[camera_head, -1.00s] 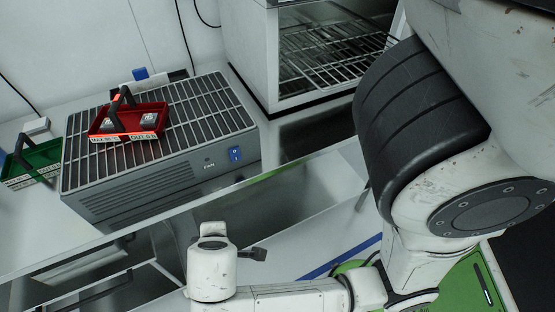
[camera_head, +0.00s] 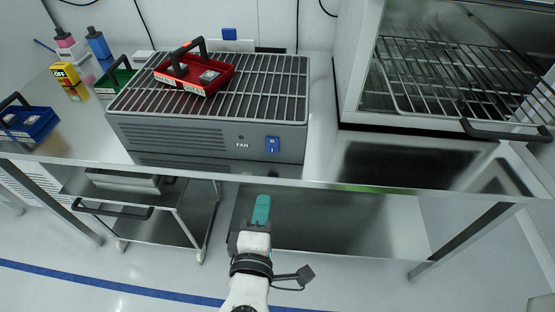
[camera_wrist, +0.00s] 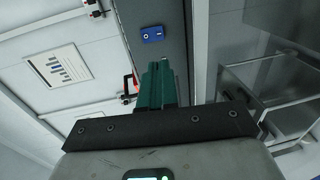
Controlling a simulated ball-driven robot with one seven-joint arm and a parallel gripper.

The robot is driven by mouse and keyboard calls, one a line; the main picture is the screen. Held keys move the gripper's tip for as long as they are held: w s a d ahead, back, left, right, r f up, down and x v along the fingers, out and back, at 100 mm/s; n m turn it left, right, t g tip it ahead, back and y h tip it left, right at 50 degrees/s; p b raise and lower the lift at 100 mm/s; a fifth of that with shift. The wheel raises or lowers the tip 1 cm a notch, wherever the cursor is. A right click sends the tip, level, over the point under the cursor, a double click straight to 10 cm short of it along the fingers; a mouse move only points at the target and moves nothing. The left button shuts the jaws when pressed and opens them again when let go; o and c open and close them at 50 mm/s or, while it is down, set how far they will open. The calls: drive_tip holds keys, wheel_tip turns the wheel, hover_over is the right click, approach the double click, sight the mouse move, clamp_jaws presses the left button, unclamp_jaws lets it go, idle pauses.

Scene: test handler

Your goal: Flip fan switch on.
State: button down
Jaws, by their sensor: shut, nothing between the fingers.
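The fan unit (camera_head: 190,135) is a grey box with a wire grille on top, standing on the bench. Its blue rocker switch (camera_head: 272,145) is on the front face at the right, beside the word FAN. The switch also shows in the wrist view (camera_wrist: 153,34), ahead of the fingers. My gripper (camera_head: 262,205) has green fingers, shut and empty. In the head view it is below the switch and in front of the bench edge, apart from the fan unit. In the wrist view the shut fingers (camera_wrist: 156,85) point toward the unit's front.
A red tray (camera_head: 215,85) with small parts sits on the grille. Green (camera_head: 115,80) and blue (camera_head: 30,122) trays stand left. An open cabinet with a wire rack (camera_head: 440,85) stands right. The bench edge (camera_head: 350,186) runs between gripper and fan. A cart (camera_head: 150,210) is below.

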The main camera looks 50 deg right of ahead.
sight(272, 152)
drive_tip(key=p+x, duration=0.2)
drive_tip(key=x, duration=1.1)
drive_tip(key=shift+r, duration=0.1)
drive_tip(key=shift+w+d, duration=0.3)
drive_tip(key=shift+d, duration=0.15)
drive_tip(key=shift+w+d+f, duration=0.1)
drive_tip(key=shift+d+f, duration=0.05)
drive_tip(key=shift+f, duration=0.2)
drive_tip(key=shift+r, duration=0.15)
